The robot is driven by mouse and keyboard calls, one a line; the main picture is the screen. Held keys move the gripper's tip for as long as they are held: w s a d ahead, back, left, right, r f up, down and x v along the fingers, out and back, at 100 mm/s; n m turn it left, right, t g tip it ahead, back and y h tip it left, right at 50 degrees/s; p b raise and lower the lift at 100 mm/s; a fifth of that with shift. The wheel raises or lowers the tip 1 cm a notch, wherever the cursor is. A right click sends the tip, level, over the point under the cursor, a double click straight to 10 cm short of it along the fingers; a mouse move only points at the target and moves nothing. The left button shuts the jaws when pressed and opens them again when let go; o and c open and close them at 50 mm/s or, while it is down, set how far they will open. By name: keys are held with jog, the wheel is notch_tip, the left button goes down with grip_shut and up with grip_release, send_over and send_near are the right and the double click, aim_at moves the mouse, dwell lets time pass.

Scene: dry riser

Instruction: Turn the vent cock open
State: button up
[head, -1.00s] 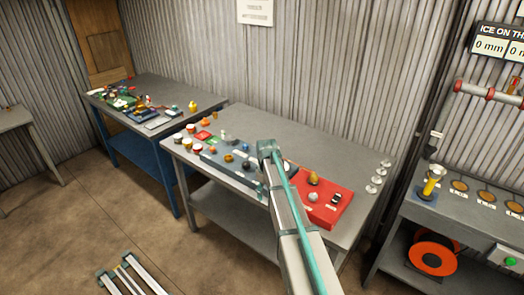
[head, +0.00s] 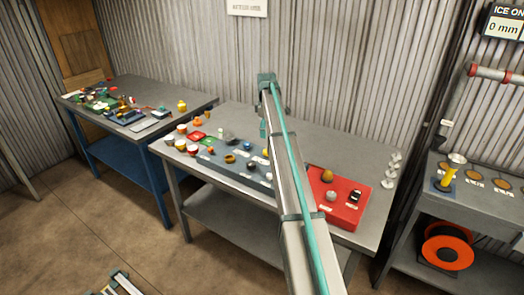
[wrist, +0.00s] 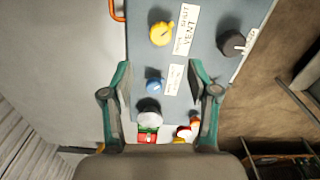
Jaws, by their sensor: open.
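The vent cock shows in the wrist view as a round yellow knob (wrist: 161,34) on a blue-grey panel (wrist: 205,85). A white label (wrist: 186,30) reading "VENT" and "SHUT" lies beside it. A raised mark on the knob seems to point up and right, toward the label. My gripper (wrist: 157,70) is open and empty, its two fingers spread over the panel. The yellow knob is beyond the fingertips, apart from them. In the head view my arm reaches over the bench and hides part of the panel (head: 225,168); the fingers cannot be made out there.
A blue knob (wrist: 153,85) lies between the fingers' lines, and a black knob (wrist: 232,42) is right of the label. A red box (head: 345,212) with knobs is right of my arm. Several silver pieces (head: 392,170) stand at the bench's right end.

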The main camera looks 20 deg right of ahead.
aim_at(266, 150)
notch_tip(266, 150, down, 10)
jog(key=p, duration=0.2)
jog(key=shift+s+p, duration=0.1)
jog(key=shift+p, duration=0.25)
grip_shut()
